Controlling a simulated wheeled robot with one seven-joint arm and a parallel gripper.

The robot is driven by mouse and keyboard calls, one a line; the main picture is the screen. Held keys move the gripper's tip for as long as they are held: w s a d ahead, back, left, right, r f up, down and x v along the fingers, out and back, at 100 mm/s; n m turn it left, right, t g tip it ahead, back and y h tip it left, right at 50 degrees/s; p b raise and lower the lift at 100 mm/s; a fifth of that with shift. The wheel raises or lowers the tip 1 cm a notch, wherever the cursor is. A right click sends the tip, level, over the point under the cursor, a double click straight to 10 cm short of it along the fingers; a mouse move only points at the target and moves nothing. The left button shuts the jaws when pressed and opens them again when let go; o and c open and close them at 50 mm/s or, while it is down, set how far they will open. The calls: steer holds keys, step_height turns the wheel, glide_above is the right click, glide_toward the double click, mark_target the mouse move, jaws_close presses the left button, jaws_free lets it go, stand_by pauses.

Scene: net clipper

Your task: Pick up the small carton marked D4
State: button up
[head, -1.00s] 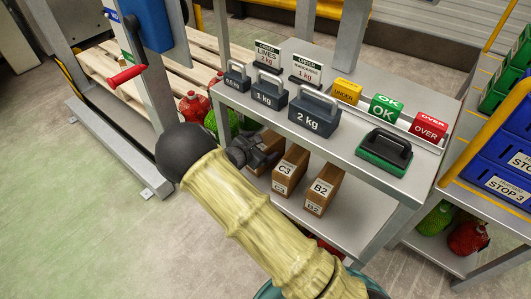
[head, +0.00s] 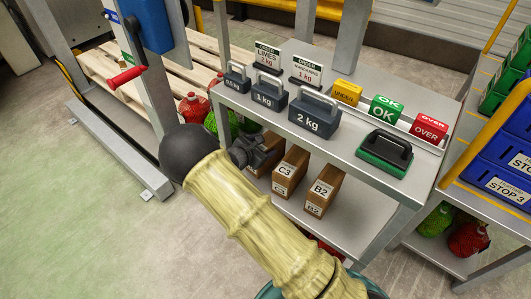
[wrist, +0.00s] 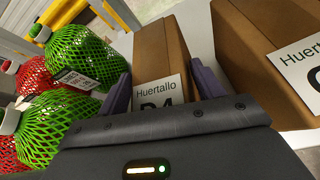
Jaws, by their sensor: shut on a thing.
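The small carton marked D4 (wrist: 160,62) is a brown box with a white label reading "Huertallo" and a partly covered "D4" in the wrist view. My gripper (wrist: 162,92) has one finger on each side of it and is shut on it. In the head view my gripper (head: 250,152) reaches in at the left end of the lower shelf (head: 352,228), and the carton is mostly hidden behind it. I cannot tell whether the carton touches the shelf.
Carton C3 (head: 289,173) stands just right of the gripper, then carton B2 (head: 323,191). Netted green bags (wrist: 82,58) and red bags (wrist: 38,80) lie close on the left. The upper shelf (head: 345,140), holding weights and signs, is overhead.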

steer(key=c, duration=0.4)
steer(key=shift+r, duration=0.1)
steer(key=shift+w+r+p, duration=0.1)
steer(key=shift+r+p, duration=0.4)
steer(key=shift+r, duration=1.25)
steer(key=s+a+p, duration=0.2)
steer(key=s+a, duration=0.8)
steer(key=s, duration=0.5)
